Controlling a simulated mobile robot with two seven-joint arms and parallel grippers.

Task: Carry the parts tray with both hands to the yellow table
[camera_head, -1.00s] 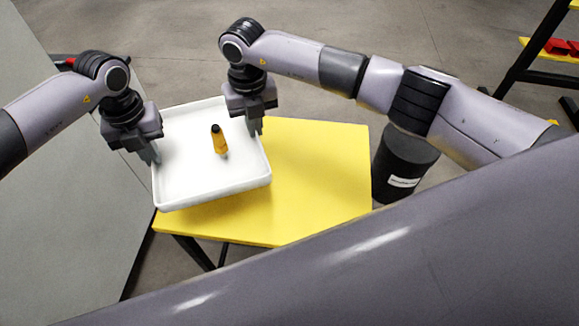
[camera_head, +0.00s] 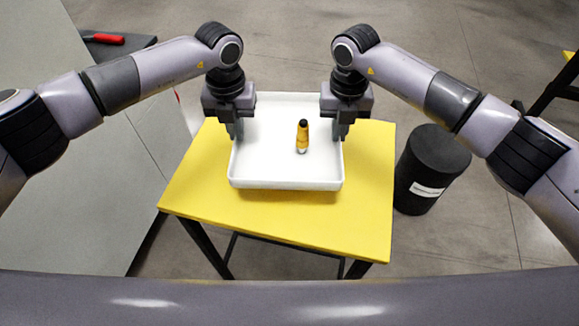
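The white parts tray (camera_head: 285,184) is over the middle of the yellow table (camera_head: 195,185), level and square to my view. I cannot tell whether it rests on the top or hangs just above it. A yellow and black bottle-like part (camera_head: 302,137) stands inside the tray. My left gripper (camera_head: 238,132) is at the tray's left side wall and my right gripper (camera_head: 338,132) is at its right side wall. Both point down with their fingers at the rim and look shut on the walls; the fingertips are partly hidden.
A black bin (camera_head: 430,170) with a white label stands on the floor right of the table. A grey surface (camera_head: 60,160) lies to the left. A red-handled tool (camera_head: 103,38) lies on a dark surface at the upper left. Yellow tabletop is bare around the tray.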

